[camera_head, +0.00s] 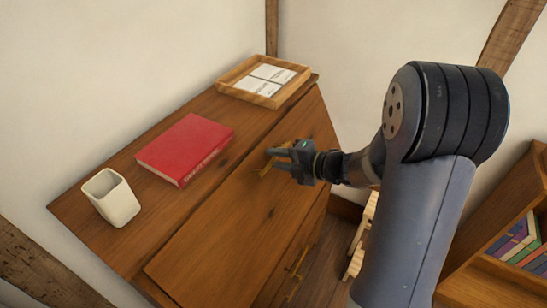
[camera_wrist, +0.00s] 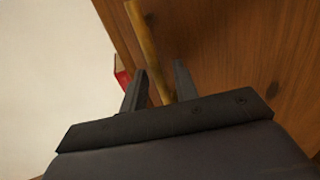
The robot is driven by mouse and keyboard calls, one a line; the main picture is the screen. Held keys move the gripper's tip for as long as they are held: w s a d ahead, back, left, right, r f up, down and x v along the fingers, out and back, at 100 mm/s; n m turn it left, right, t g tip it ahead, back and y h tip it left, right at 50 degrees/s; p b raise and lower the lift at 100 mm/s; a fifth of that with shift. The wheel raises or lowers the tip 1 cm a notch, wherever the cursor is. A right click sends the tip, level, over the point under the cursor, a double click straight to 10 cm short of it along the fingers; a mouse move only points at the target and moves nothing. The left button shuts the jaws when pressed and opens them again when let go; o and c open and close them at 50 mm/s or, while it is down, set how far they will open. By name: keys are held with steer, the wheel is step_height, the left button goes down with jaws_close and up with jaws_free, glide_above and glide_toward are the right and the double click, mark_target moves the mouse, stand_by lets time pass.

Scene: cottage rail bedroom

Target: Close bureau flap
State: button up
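The wooden bureau (camera_head: 135,238) stands against the wall. Its flap (camera_head: 215,230) is the sloping front panel below the top, lying close to the body. I cannot tell whether it is fully shut. A brass bar handle (camera_head: 264,169) is on the flap near its upper edge. My gripper (camera_head: 276,159) is at this handle. In the wrist view, the handle (camera_wrist: 146,45) runs between the two spread fingers (camera_wrist: 160,72), with space beside it, clearest on the right. The gripper looks open and not clamped on the bar.
On the bureau top are a white cup (camera_head: 112,198), a red book (camera_head: 186,149) and a wooden tray with papers (camera_head: 262,80). Lower brass handles (camera_head: 297,265) show on the front. A bookshelf (camera_head: 500,270) stands at the right, with a light wooden piece (camera_head: 358,250) before it.

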steer(key=v, duration=0.9)
steer(key=shift+r, duration=0.1)
steer(key=x, duration=1)
steer(key=shift+a, duration=0.2)
steer(key=shift+d+f+b, duration=0.15)
steer(key=shift+f+b, duration=0.15)
steer(key=shift+b, duration=0.1)
steer(key=shift+s+d+r+y+b, duration=0.35)
steer(key=shift+d+b, duration=0.15)
steer(key=shift+b, duration=0.1)
